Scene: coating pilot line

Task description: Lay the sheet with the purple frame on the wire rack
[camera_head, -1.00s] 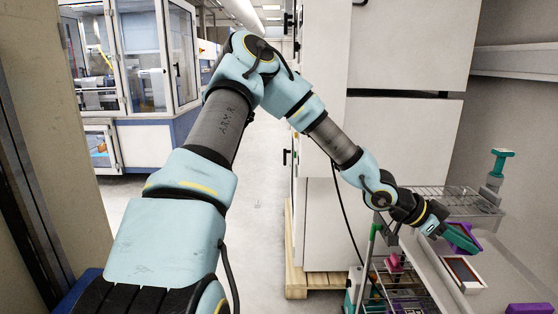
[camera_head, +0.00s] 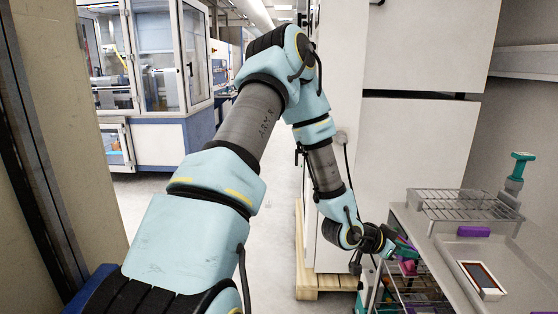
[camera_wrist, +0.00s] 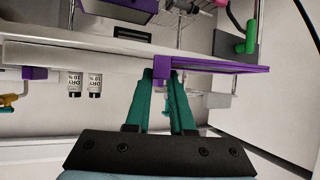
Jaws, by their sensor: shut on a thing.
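My gripper (camera_head: 402,250) is at the left edge of the grey worktop, in front of and below the wire rack (camera_head: 465,207). In the wrist view its green fingers (camera_wrist: 167,80) are shut on the purple block at the edge of the purple-framed sheet (camera_wrist: 225,67). The sheet shows nearly edge-on, reaching right from the fingers. In the head view I cannot make out the held sheet; my gripper seems to hide it. The wire rack stands on the worktop's far part, and its visible top is bare.
A teal-topped post (camera_head: 518,165) stands right of the rack. Shelves (camera_head: 415,290) with a pink item (camera_head: 408,267) are below my gripper. A tall white cabinet (camera_head: 415,140) stands behind.

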